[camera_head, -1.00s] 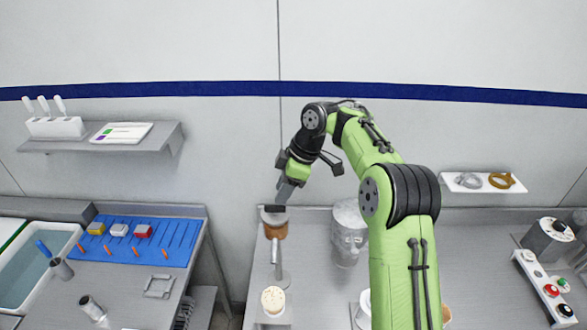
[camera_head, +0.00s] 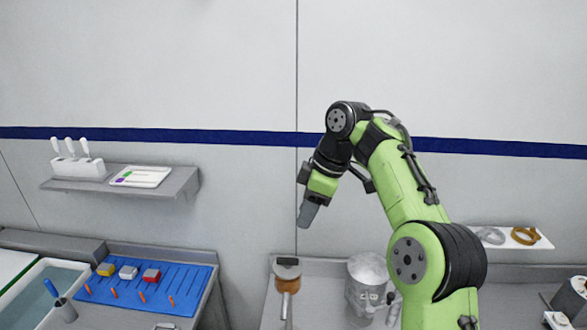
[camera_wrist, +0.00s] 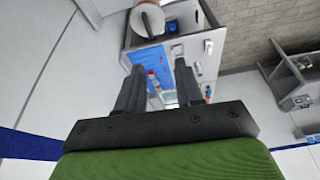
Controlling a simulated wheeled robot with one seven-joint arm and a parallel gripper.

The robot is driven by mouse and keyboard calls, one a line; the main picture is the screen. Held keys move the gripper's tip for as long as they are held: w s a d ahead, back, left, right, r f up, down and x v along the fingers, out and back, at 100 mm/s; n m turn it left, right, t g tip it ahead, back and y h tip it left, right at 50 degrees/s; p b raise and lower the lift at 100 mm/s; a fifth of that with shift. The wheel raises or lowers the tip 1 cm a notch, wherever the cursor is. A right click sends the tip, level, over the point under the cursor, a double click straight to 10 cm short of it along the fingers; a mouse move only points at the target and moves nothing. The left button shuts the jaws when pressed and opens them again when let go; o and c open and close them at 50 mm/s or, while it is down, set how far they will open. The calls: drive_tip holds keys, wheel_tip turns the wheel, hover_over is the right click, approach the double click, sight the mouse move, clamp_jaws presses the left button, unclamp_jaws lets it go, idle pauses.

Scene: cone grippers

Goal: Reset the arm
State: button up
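My green and black arm reaches up from the lower right in the head view and bends down at its wrist. My gripper (camera_head: 307,214) hangs in the air, pointing down, above the right counter and apart from everything on it. In the wrist view, the two dark fingers of my gripper (camera_wrist: 158,72) stand apart with nothing held between them. Through the gap I see a distant counter with a blue mat (camera_wrist: 150,65).
A blue mat (camera_head: 190,278) with small blocks lies on the left counter. Wall shelves (camera_head: 170,184) are at left and right (camera_head: 500,238). The air around the gripper is clear.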

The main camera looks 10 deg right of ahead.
drive_tip(key=s+a+f+m+t+h+b, duration=0.1)
drive_tip(key=s+m+b, duration=0.15)
drive_tip(key=s, duration=0.55)
drive_tip(key=s+a+f+m+t+h+b, duration=0.1)
drive_tip(key=s+f+m+h+b, duration=0.1)
drive_tip(key=s+m, duration=0.35)
drive_tip(key=s+d+f+m+t+b, duration=0.1)
drive_tip(key=s+d+f+m, duration=0.2)
drive_tip(key=s+f, duration=0.3)
drive_tip(key=s+d+f+m+t+b, duration=0.1)
drive_tip(key=s+d+f+m, duration=0.3)
drive_tip(key=s, duration=0.7)
drive_tip(key=shift+s+d+f+t+h+b, duration=0.15)
drive_tip(key=shift+d+f+t+h+b, duration=0.2)
drive_tip(key=shift+d+f, duration=0.5)
